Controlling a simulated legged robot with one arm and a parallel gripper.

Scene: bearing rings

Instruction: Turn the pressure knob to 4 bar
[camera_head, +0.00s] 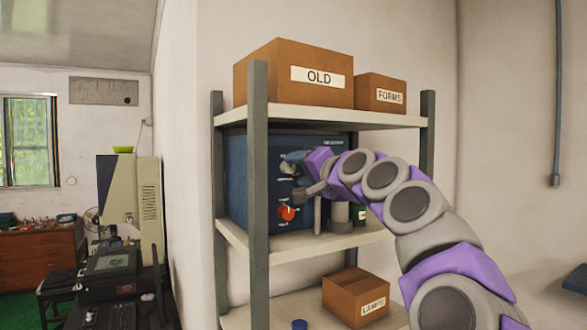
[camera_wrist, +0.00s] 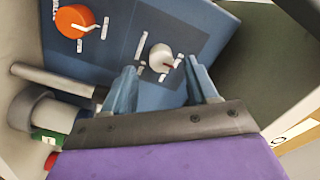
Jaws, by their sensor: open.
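A dark blue panel (camera_head: 262,190) stands on the middle shelf. An orange-red knob (camera_head: 287,212) is low on it; it also shows at the upper left of the wrist view (camera_wrist: 73,21), with a white pointer. I cannot read the labels, so I cannot tell which knob is the pressure knob. My gripper (camera_head: 292,160) is at the panel, and its open blue fingers (camera_wrist: 163,70) are either side of the grey knob. I cannot tell whether they touch it.
Grey shelf posts (camera_head: 258,190) flank the panel. A grey cylinder (camera_head: 340,215) and a green can (camera_head: 359,214) stand right of it. Boxes marked OLD (camera_head: 300,80) and FORMS (camera_head: 382,92) are on top; a LAMPS box (camera_head: 355,298) is below.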

